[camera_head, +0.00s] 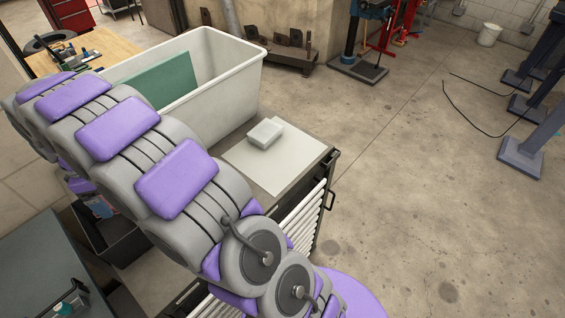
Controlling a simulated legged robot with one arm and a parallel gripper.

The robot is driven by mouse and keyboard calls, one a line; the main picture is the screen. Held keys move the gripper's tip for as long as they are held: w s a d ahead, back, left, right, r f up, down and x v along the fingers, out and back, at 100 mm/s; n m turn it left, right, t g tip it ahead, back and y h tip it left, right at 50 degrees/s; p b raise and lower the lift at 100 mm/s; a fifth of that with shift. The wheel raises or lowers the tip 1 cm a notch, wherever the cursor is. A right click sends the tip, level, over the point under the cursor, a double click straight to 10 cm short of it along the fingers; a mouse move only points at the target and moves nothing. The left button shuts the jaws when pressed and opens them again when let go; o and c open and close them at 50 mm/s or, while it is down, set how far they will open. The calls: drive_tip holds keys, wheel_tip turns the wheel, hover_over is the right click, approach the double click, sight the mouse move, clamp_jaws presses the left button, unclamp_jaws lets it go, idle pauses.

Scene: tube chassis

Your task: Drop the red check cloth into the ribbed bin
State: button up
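I see no red check cloth in this view. I cannot make out a bin that is clearly ribbed. A large white tub (228,98) with a rolled rim stands on a cabinet, and a green panel (165,82) leans inside it. A dark open bin (122,246) sits low at the left, partly behind my arm, with small bluish and reddish items inside that are too small to tell. My grey and purple arm crosses the picture from the upper left to the bottom middle. My gripper does not show.
A pale sheet (290,172) and a small white block (265,134) lie on the cabinet top beside the tub. The cabinet has white slatted drawers (307,215). A wooden bench (112,46) holds tools at the upper left. The concrete floor at the right is mostly clear, with a black cable (462,112).

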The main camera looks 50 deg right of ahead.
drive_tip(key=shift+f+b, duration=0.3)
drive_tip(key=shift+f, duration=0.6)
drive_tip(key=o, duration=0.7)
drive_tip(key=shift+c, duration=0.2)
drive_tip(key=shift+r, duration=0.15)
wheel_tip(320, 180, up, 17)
drive_tip(key=p, duration=0.3)
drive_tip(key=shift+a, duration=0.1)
